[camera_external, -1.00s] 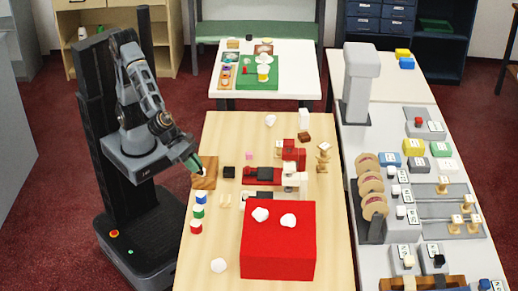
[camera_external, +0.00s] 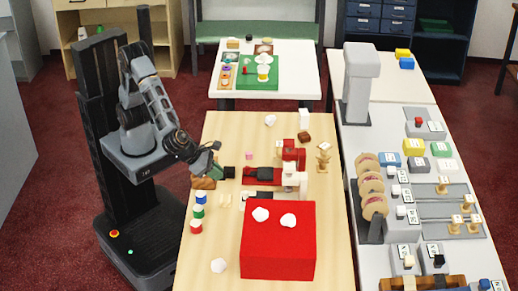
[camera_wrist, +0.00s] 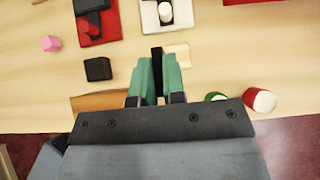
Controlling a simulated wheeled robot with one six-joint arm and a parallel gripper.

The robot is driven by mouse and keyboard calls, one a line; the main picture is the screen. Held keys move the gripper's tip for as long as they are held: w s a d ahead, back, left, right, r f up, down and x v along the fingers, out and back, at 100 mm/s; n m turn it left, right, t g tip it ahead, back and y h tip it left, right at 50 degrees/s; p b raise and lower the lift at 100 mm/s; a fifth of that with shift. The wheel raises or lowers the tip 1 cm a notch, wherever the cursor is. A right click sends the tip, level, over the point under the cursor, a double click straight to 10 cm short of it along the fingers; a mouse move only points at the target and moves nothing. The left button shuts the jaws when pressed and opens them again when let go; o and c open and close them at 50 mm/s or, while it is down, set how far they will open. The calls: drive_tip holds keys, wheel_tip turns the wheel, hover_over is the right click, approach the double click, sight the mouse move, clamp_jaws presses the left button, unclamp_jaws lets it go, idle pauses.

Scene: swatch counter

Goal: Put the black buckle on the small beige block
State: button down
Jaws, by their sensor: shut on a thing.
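My gripper (camera_wrist: 158,78), with green fingers, is shut on a narrow black piece, the black buckle (camera_wrist: 157,58). In the outside view my gripper (camera_external: 213,158) is raised above the brown wooden block (camera_external: 204,184) at the table's left edge; the buckle cannot be made out there. A small pale beige block (camera_wrist: 178,56) lies on the table just beyond and right of the fingertips in the wrist view, partly hidden by them. It also shows in the outside view (camera_external: 225,201), below and right of my gripper. They look apart.
A black cube (camera_wrist: 98,69) and a pink block (camera_wrist: 50,43) stand left in the wrist view. A large red box (camera_external: 278,250) fills the front. Red and white fixtures (camera_external: 291,170) stand beyond.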

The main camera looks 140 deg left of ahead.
sight(224, 198)
drive_tip(key=w+f, duration=0.2)
drive_tip(key=f, duration=0.1)
drive_tip(key=shift+w+a+f, duration=0.1)
drive_tip(key=shift+w+a, duration=0.05)
drive_tip(key=shift+w, duration=0.15)
drive_tip(key=shift+w+f+b, duration=0.1)
drive_tip(key=shift+f+b, duration=0.3)
drive_tip(key=shift+f, duration=1.15)
drive_tip(key=shift+f, duration=0.15)
drive_tip(key=shift+f+b, duration=0.15)
drive_tip(key=shift+b, duration=0.15)
drive_tip(key=c, duration=1.2)
unclamp_jaws()
